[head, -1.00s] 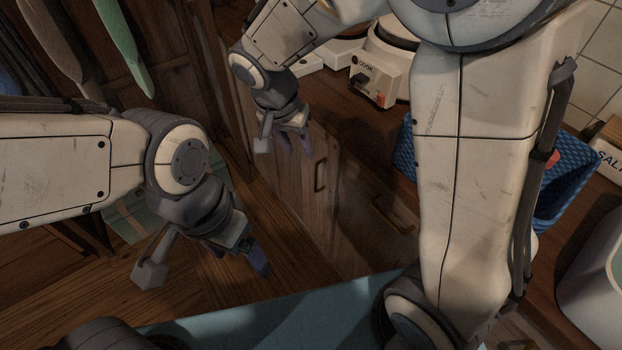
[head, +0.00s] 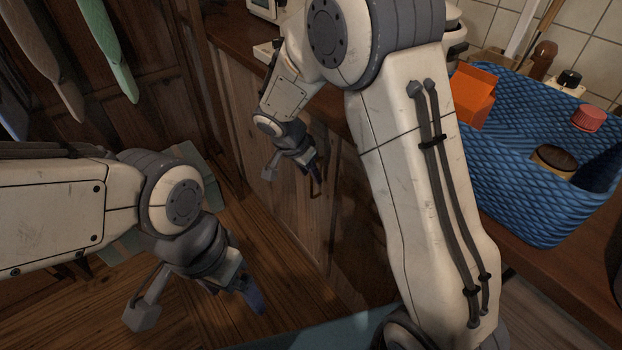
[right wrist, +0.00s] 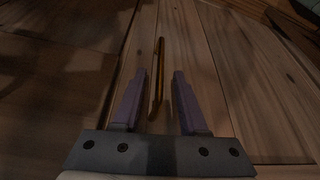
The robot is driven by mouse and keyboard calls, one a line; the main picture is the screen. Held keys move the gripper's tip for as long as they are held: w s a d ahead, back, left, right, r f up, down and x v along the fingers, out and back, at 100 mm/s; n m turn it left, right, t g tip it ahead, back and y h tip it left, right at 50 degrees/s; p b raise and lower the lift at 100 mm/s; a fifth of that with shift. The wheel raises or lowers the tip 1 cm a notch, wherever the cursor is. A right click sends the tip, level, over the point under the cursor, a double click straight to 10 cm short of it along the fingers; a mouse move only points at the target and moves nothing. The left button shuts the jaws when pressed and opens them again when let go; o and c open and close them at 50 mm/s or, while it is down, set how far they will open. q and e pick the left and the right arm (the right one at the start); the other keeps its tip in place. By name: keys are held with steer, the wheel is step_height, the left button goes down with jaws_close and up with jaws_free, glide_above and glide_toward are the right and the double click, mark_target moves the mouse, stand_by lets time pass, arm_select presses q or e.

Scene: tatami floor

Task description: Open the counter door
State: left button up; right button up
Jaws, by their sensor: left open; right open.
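The counter door (head: 262,110) is a wooden panel on the counter front and looks shut. Its slim brass handle (head: 316,192) is partly hidden by my right gripper in the head view. My right gripper (head: 311,174) is open and close to the handle. In the right wrist view the handle (right wrist: 160,65) lines up with the gap between the two open fingers (right wrist: 159,85), over the door's planks (right wrist: 205,70). Contact cannot be told. My left gripper (head: 252,290) is open and empty over the floor, away from the door.
A blue woven basket (head: 520,195) with an orange item (head: 473,95) and a red-capped container (head: 588,118) stands on the countertop at right. Cloths (head: 108,50) hang at upper left.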

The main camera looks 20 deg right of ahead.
steer(key=shift+x, duration=0.9)
jaws_close()
stand_by(0.9)
